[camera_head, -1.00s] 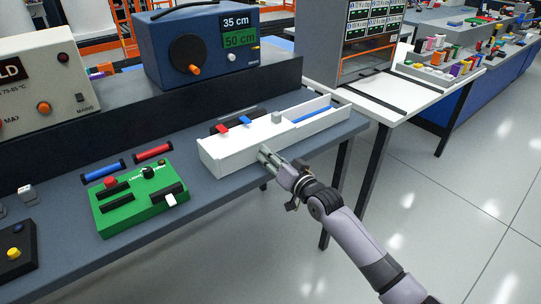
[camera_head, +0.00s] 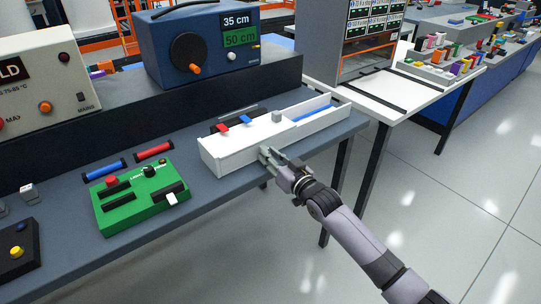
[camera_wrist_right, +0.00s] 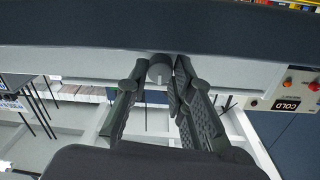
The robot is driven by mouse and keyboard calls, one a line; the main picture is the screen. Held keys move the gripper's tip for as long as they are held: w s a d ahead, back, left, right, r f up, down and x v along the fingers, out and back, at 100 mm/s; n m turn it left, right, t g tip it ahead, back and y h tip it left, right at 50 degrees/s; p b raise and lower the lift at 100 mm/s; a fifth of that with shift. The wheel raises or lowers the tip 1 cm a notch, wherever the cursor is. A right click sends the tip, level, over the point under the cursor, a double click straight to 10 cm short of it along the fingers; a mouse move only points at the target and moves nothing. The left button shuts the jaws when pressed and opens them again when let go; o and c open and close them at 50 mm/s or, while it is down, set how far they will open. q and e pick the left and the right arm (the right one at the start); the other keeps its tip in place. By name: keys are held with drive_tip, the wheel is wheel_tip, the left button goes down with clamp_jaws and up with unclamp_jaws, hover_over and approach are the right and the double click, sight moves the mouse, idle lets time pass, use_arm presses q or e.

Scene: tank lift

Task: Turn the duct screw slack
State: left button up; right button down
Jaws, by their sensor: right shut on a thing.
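The white duct (camera_head: 235,158) lies along the front of the grey bench, with a blue strip (camera_head: 312,112) inside its open right part. My right gripper (camera_head: 266,153) is at the duct's front side, reaching in from the lower right. In the right wrist view, the round grey duct screw (camera_wrist_right: 160,69) with a slot sits between the two dark fingers of my right gripper (camera_wrist_right: 157,82), which is shut on it. In the head view the screw is hidden by the fingers. My left gripper is in no view.
A green control board (camera_head: 138,200) lies left of the duct. A blue box with a dial (camera_head: 207,48) shows 35 cm and 50 cm behind it. Red and blue rods (camera_head: 104,170) lie on the bench. A white table (camera_head: 385,95) stands to the right, with open floor in front.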

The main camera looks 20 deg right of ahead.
drive_tip(key=shift+f, duration=0.1)
drive_tip(key=c, duration=1.4)
unclamp_jaws()
drive_tip(key=v, duration=1.2)
